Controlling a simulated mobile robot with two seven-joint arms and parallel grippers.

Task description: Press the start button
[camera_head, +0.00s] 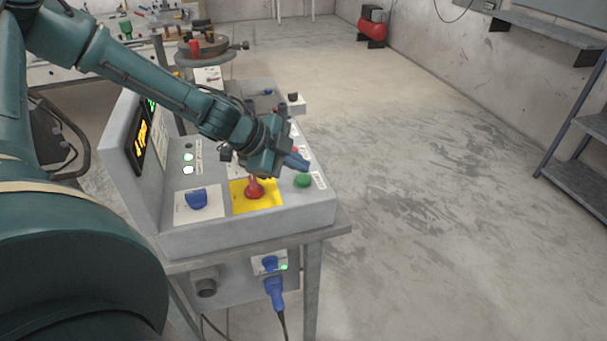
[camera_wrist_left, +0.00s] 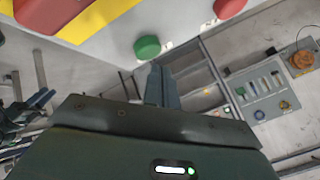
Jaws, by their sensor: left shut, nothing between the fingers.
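The control box (camera_head: 250,233) stands on a metal table. A round green button (camera_head: 303,181), likely the start button, is near its right front edge; it also shows in the left wrist view (camera_wrist_left: 147,47). My left gripper (camera_head: 297,162) is shut and empty. Its fingertips are just above and behind the green button in the head view. In the left wrist view the fingertips (camera_wrist_left: 156,68) lie just below the button in the picture. I see no clear contact. My right gripper is not in view.
A red mushroom button (camera_head: 254,190) on a yellow plate and a blue rotary knob (camera_head: 196,199) sit left of the green button. Another red button (camera_wrist_left: 228,8) shows in the wrist view. Open concrete floor (camera_head: 430,200) lies to the right.

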